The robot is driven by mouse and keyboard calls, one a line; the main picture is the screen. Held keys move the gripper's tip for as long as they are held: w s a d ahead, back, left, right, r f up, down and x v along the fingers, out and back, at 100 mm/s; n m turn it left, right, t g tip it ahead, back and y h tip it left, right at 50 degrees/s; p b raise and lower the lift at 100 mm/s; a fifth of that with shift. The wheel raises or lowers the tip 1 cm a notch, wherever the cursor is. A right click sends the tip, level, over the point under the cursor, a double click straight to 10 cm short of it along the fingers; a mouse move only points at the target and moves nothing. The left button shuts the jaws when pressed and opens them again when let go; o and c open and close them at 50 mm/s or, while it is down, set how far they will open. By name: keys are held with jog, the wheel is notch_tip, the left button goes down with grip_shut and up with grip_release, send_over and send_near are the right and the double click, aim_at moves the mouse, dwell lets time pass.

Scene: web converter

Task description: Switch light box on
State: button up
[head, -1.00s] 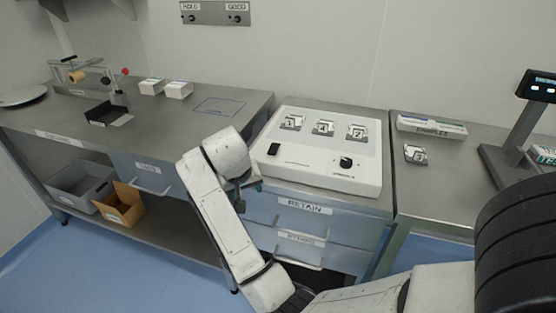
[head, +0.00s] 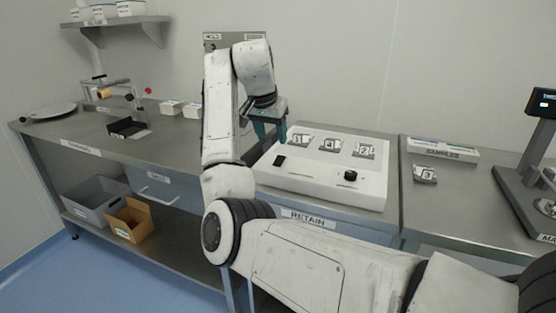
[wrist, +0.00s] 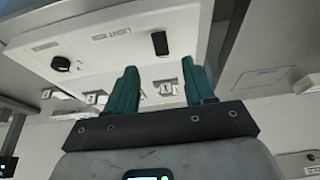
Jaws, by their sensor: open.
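The light box (head: 320,183) is a white slanted box on the metal counter, with a black rocker switch (head: 280,161) at its front left and a black knob (head: 350,176) at its front right. Three numbered samples lie on its top. My gripper (head: 268,128) is above and just left of the box's back left part, pointing down, apart from the switch. In the wrist view the two teal fingers (wrist: 157,80) are spread with nothing between them. The switch (wrist: 160,43) and the knob (wrist: 61,63) also show there. I cannot tell the switch's position.
A numbered sample (head: 424,174) and a labelled white tray (head: 443,150) lie on the right counter, beside a grey stand (head: 527,170). A black tray (head: 127,128) and white boxes (head: 171,106) sit on the left counter. A wall panel (head: 232,41) is behind my arm.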

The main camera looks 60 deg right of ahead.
aim_at(278, 161)
jog(key=x, duration=0.9)
jog(key=shift+d+f, duration=0.1)
jog(key=shift+f, duration=0.15)
jog(key=shift+c, duration=0.5)
jog(key=c, duration=0.9)
jog(key=shift+r, duration=0.15)
